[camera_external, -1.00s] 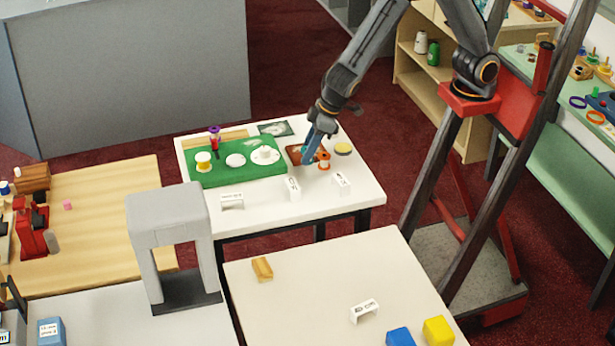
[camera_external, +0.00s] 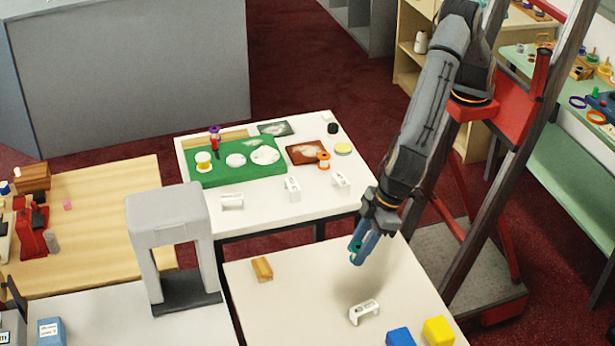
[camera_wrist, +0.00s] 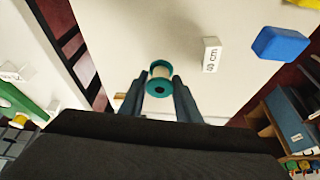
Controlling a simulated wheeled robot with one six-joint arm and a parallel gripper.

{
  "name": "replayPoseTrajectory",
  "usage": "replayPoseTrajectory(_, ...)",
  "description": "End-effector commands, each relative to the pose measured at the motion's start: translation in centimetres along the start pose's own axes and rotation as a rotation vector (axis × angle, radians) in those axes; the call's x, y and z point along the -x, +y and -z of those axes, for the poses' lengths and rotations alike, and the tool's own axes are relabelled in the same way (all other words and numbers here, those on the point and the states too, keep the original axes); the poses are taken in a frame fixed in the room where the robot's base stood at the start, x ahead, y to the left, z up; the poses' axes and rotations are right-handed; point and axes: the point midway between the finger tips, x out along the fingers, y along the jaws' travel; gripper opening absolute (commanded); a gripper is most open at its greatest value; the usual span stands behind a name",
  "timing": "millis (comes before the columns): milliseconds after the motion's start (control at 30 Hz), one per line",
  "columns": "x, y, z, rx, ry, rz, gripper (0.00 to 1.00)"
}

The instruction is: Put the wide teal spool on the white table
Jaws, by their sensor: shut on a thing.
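The teal spool (camera_wrist: 159,80), with teal flanges and a pale wound middle, is held between the fingertips of my gripper (camera_wrist: 160,92) in the wrist view. In the external view my gripper (camera_external: 364,246) is over the front white table (camera_external: 300,305), with a bit of teal showing at its fingers. The spool appears to be above the tabletop, not resting on it. A white label stand (camera_external: 364,312) stands on this table, near and below my gripper; it also shows in the wrist view (camera_wrist: 211,55).
The front table holds a tan block (camera_external: 262,269), a blue block (camera_external: 400,337) and a yellow block (camera_external: 438,330). The back table (camera_external: 270,213) holds a green board (camera_external: 215,178), an orange spool (camera_external: 323,160) and label stands. The front table's middle is clear.

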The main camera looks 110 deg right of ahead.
Motion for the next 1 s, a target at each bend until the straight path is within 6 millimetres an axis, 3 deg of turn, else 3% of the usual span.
replayPoseTrajectory(400,-5.3,-0.4,-2.5,0.002,-0.002,-0.001,0.05)
replayPoseTrajectory(800,-8.9,-0.4,-4.0,0.002,-0.002,-0.001,0.05)
replayPoseTrajectory(1000,-9.2,-0.4,-4.1,0.001,-0.001,0.0,0.05)
